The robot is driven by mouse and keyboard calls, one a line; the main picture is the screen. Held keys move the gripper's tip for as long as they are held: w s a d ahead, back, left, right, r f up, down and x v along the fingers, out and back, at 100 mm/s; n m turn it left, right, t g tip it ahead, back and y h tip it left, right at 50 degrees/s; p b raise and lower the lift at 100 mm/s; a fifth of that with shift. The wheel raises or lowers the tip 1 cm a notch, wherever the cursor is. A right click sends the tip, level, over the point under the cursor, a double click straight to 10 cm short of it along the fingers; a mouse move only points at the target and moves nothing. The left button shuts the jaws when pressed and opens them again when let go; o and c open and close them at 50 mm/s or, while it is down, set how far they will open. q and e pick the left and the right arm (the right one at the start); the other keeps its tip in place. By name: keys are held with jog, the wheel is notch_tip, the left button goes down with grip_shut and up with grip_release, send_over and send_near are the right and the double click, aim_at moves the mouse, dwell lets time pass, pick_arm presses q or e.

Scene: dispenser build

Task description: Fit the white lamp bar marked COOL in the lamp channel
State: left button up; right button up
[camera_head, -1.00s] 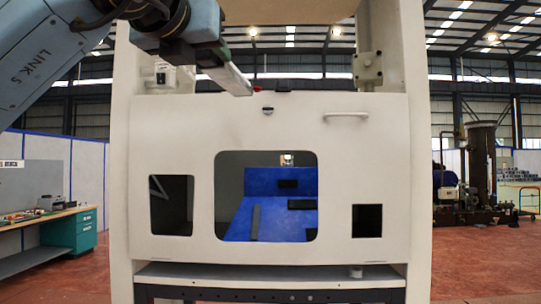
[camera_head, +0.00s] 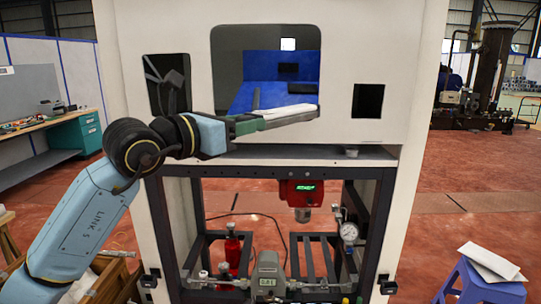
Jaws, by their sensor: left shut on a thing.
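My left gripper (camera_head: 262,122) is in front of the white cabinet, just below the lower edge of its large window. It is shut on a pale white bar (camera_head: 290,113) that points to the right and lies roughly level. I take this for the lamp bar; no COOL marking can be read on it. The bar is held by its left part and its right end is free. I cannot make out the lamp channel for certain. My right gripper is not in view.
The white cabinet (camera_head: 371,60) has a window onto a blue interior (camera_head: 277,66). Below are a ledge (camera_head: 310,153) and an open frame with a red unit (camera_head: 297,191), a gauge (camera_head: 349,232) and a red bottle (camera_head: 232,246). A blue stool (camera_head: 480,283) stands at the lower right.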

pick_arm(q)
jog(key=s+a+f+b, duration=0.1)
jog(key=s+a+f, duration=0.15)
jog(key=f, duration=0.65)
jog(key=s+a+f+b, duration=0.1)
jog(key=s+a+f, duration=0.15)
jog(key=f, duration=0.65)
jog(key=s+a+f+n+t+y, duration=0.3)
jog(key=s+a+f, duration=0.6)
jog(key=f, duration=0.4)
jog(key=shift+s+a+y+b, duration=0.4)
jog(key=shift+a+y+b, duration=0.05)
jog(key=shift+a+y, duration=0.1)
